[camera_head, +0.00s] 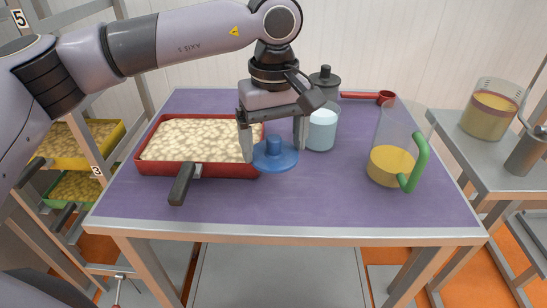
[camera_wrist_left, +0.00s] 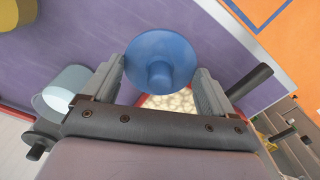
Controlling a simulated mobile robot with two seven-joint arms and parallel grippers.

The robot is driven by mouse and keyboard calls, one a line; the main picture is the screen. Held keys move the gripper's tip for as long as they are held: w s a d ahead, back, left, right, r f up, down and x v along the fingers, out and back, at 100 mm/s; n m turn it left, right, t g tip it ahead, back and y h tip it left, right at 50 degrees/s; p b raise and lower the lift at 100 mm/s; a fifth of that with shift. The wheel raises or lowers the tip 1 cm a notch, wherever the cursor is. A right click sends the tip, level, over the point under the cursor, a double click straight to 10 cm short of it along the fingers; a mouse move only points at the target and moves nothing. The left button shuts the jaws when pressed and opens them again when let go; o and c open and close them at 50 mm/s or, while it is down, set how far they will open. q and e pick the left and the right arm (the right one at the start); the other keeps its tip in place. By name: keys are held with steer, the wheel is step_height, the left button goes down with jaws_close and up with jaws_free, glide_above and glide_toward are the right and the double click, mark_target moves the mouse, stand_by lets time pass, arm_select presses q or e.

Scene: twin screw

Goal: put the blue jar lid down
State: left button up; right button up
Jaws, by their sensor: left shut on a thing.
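The blue jar lid (camera_head: 275,156) is a round disc with a knob on top. My left gripper (camera_head: 273,138) has its two fingers on opposite sides of the lid and is shut on it. In the left wrist view the lid (camera_wrist_left: 160,60) sits between the fingertips (camera_wrist_left: 161,72), knob toward the camera. The lid is over the purple table top, beside the red tray's right end; whether it touches the table is unclear. A jar with pale blue contents (camera_head: 321,132) stands just behind and right of the lid. My right gripper is not in view.
A red tray (camera_head: 215,170) of pale food, with a dark handle, lies at left. A clear jug with yellow contents and a green handle (camera_head: 421,160) stands at right. A dark-lidded container (camera_head: 325,79) and red-handled tool (camera_head: 360,95) are behind. The front middle table is clear.

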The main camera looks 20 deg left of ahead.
mark_target(273, 160)
arm_select(q)
step_height(273, 160, down, 4)
steer(key=shift+f, duration=0.1)
steer(key=shift+f, duration=0.2)
steer(key=o, duration=0.8)
steer(key=shift+r, duration=0.1)
